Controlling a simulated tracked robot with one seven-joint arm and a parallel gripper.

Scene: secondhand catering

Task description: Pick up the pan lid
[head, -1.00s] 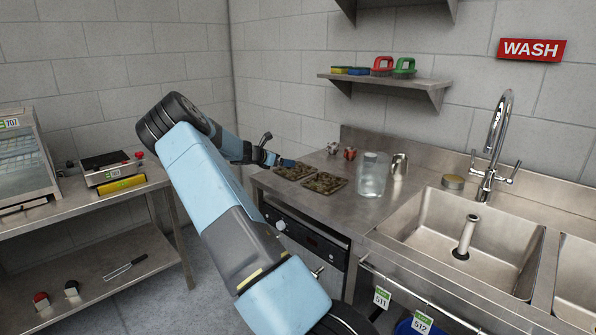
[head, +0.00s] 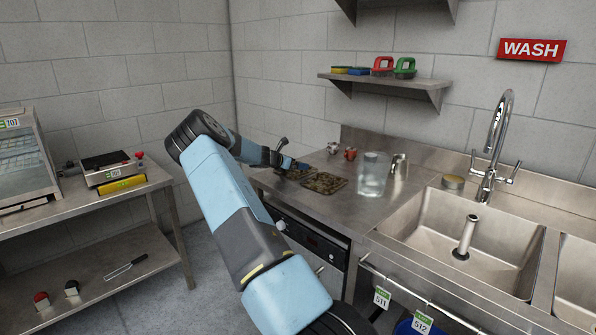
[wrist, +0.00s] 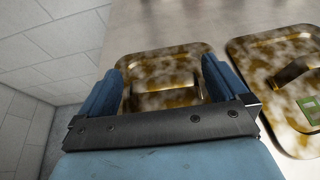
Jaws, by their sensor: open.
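Two rectangular, brown-stained metal pan lids lie side by side on the steel counter. The left lid (wrist: 188,62) has a raised handle (wrist: 166,84). The right lid (wrist: 272,60) also has a handle and carries a green tag; it shows in the head view (head: 325,184) too. My gripper (wrist: 161,76) is open above the left lid, one blue finger on each side of its handle. I cannot tell how far above it the fingertips are. In the head view, my gripper (head: 291,164) hides most of the left lid. Nothing is held.
A clear container (head: 373,176) and a metal jug (head: 399,165) stand right of the lids. Small red and grey items (head: 350,154) are behind. The sink (head: 430,215) is further right, and a wall shelf (head: 390,80) holds brushes and sponges. The counter's front left edge is close to the lids.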

